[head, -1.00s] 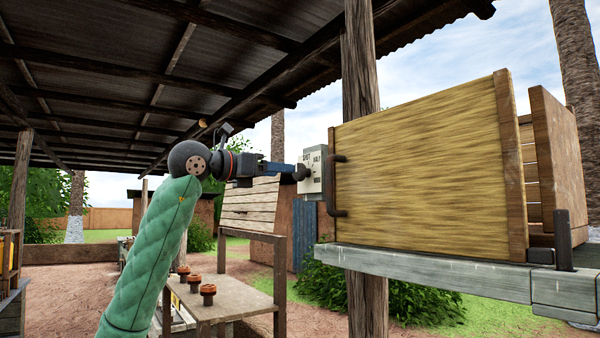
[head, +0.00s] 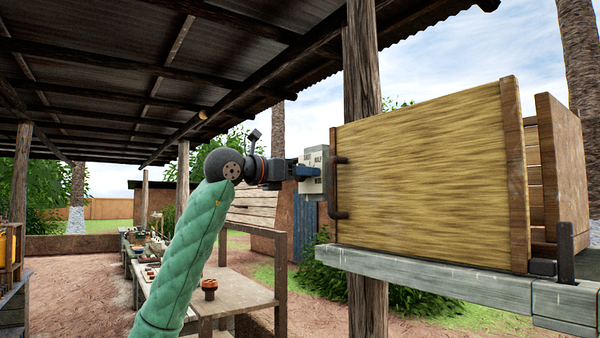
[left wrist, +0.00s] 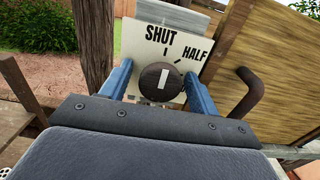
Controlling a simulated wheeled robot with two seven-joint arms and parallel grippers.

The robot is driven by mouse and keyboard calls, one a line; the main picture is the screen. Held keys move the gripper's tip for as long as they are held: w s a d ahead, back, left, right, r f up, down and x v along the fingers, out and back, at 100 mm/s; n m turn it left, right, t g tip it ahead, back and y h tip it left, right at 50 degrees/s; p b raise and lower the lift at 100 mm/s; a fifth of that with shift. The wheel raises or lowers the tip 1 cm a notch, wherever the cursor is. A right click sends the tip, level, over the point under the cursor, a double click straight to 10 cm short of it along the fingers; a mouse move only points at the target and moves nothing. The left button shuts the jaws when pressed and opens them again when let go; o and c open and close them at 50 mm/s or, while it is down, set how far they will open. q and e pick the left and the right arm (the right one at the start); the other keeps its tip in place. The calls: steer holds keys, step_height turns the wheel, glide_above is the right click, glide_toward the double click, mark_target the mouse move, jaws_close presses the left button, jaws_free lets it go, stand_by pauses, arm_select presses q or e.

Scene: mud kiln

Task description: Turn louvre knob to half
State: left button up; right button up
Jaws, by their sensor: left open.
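The louvre knob (left wrist: 161,87) is a dark round dial with a white pointer mark, on a pale plate (left wrist: 139,38) lettered SHUT and HALF. The pointer faces up, roughly at the SHUT tick. My left gripper (left wrist: 157,76) is open, with one blue finger on each side of the knob; I cannot tell whether they touch it. In the head view my left gripper (head: 304,171) reaches the plate (head: 314,172) from the left, and the knob is hidden behind it. My right gripper is not in view.
A wooden box (head: 420,180) with a dark bent handle (head: 338,190) stands right of the plate on a grey beam (head: 440,268). A wooden post (head: 361,80) rises behind the plate. A low table (head: 240,295) with a small clay pot (head: 209,289) is below the arm.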

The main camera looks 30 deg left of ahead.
arm_select(q)
steer(key=c, duration=0.9)
steer(key=shift+m+b, duration=0.3)
steer(key=shift+m, duration=0.3)
steer(key=m+b, duration=0.1)
steer(key=m, duration=0.2)
steer(key=shift+m, duration=0.4)
steer(key=m, duration=0.2)
steer(key=shift+m+b, duration=0.3)
steer(key=shift+m, duration=0.6)
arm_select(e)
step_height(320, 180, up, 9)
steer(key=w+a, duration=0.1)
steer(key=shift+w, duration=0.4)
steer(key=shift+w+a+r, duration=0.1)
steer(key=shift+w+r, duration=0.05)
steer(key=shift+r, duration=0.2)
